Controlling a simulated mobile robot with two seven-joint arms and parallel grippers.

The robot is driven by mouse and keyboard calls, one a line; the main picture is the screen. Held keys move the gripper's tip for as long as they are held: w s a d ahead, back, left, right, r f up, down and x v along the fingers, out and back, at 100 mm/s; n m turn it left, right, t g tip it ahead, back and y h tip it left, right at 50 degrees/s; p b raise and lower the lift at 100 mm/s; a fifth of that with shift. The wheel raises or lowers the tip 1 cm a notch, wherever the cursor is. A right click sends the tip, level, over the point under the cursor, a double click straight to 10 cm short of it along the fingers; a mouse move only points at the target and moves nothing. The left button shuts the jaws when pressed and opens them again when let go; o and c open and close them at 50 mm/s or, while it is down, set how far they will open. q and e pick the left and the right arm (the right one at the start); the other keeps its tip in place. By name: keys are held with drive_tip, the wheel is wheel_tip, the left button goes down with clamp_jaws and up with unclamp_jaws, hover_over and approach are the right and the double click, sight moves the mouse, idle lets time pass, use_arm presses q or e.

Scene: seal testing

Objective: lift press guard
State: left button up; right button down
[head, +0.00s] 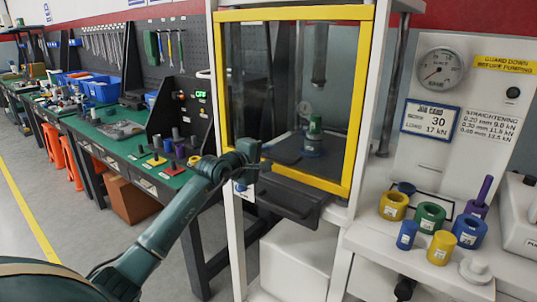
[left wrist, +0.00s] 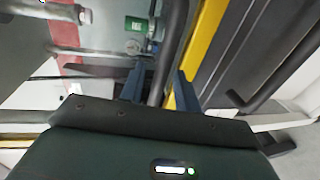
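The press guard is a clear panel in a yellow frame (head: 355,110), standing lowered across the press opening. A dark handle (head: 290,197) juts out below its lower edge. Behind the panel stand the press ram (head: 320,55) and a green and blue part (head: 313,138). My left gripper (head: 262,165) is at the guard's lower left, just above the handle's left end. In the left wrist view the two blue fingers (left wrist: 160,85) are apart, with a dark bar (left wrist: 172,45) running between them; contact cannot be told. The yellow frame (left wrist: 207,35) is right beside them. My right gripper is not in view.
A bench with tools (head: 125,150) runs along the left. White press posts (head: 385,100) flank the guard.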

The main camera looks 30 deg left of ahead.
use_arm(q)
drive_tip(key=shift+w+f, duration=0.1)
drive_tip(key=shift+w, duration=0.4)
clamp_jaws()
